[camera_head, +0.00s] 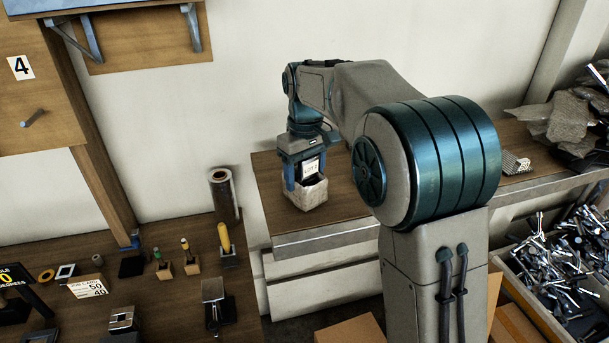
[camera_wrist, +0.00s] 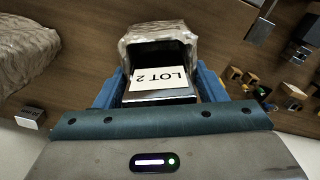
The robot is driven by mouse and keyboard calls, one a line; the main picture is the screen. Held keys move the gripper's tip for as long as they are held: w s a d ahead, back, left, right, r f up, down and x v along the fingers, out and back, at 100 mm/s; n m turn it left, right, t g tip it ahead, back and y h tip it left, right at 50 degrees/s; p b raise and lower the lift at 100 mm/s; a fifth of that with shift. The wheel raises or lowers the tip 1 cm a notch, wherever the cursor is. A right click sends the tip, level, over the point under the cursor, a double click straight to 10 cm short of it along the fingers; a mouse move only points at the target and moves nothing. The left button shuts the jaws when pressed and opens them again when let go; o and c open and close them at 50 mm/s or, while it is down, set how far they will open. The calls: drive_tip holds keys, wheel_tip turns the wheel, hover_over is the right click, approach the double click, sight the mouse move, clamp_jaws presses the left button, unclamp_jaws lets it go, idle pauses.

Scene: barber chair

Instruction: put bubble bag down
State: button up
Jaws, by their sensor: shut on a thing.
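The bubble bag (camera_head: 308,195) is a small, pale, wrinkled box-shaped bag with a dark open mouth. It is at the left end of the wooden bench top (camera_head: 350,225); I cannot tell whether it touches the wood. A white card reading "LOT 2" (camera_wrist: 160,78) shows at its mouth. My gripper (camera_head: 306,173) points down over the bag with its blue fingers at two sides. In the wrist view, my gripper (camera_wrist: 160,85) is shut on the bubble bag (camera_wrist: 162,34), which hides the surface under it.
A grey crumpled plastic heap (camera_head: 572,115) and a small labelled block (camera_head: 515,163) lie at the bench's right. A bin of metal parts (camera_head: 565,265) is below right. The lower-left table (camera_head: 165,310) holds a dark roll (camera_head: 224,195) and several tools. Bare wood surrounds the bag.

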drive_tip(key=shift+f, duration=0.15)
drive_tip(key=o, duration=1)
drive_tip(key=shift+c, duration=0.2)
